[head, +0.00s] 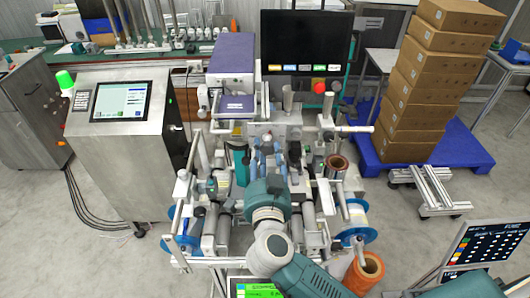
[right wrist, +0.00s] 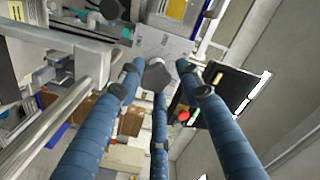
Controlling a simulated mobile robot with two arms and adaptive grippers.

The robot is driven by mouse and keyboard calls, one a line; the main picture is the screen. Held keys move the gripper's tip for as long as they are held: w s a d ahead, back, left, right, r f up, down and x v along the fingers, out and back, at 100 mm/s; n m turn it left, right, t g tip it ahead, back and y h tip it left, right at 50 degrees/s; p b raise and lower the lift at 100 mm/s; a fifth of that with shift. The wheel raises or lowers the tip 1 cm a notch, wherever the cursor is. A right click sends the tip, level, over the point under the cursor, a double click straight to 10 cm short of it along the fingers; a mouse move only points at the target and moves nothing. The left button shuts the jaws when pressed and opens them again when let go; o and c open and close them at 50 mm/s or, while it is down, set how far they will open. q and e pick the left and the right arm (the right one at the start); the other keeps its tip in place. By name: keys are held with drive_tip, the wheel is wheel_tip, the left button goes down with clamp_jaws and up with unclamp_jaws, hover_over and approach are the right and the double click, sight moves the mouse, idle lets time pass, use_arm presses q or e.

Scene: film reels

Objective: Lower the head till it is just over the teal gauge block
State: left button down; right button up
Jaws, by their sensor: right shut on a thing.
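My right gripper (head: 267,145) reaches from the bottom right over the middle of the machine, its blue fingers pointing away toward the back. In the right wrist view its three blue fingers (right wrist: 157,84) close around a small grey knob (right wrist: 157,74) in front of a light metal plate (right wrist: 165,42). The knob is hidden behind the fingers in the head view. A dark teal part (head: 238,160) stands just left of the gripper; I cannot tell whether it is the gauge block. I cannot clearly pick out the head or its gap to the block. My left gripper is not in view.
A dark monitor (head: 305,42) stands behind the machine, with a red knob (head: 319,87) below it. A grey console (head: 126,140) is at left. Stacked cartons (head: 425,85) stand on a blue pallet (head: 452,140) at right. Blue-flanged reels (head: 356,222) flank the machine front.

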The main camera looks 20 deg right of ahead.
drive_tip(key=shift+w+d+r, duration=0.1)
drive_tip(key=shift+d+r, duration=0.1)
drive_tip(key=shift+r, duration=0.8)
drive_tip(key=o, duration=1)
drive_tip(key=shift+o, duration=0.2)
drive_tip(key=shift+s+a+f, duration=0.2)
drive_tip(key=shift+s+a, duration=0.1)
drive_tip(key=shift+s, duration=0.4)
drive_tip(key=v, duration=1.1)
drive_tip(key=shift+s, duration=0.2)
drive_tip(key=shift+d+f, duration=0.1)
drive_tip(key=shift+f, duration=0.05)
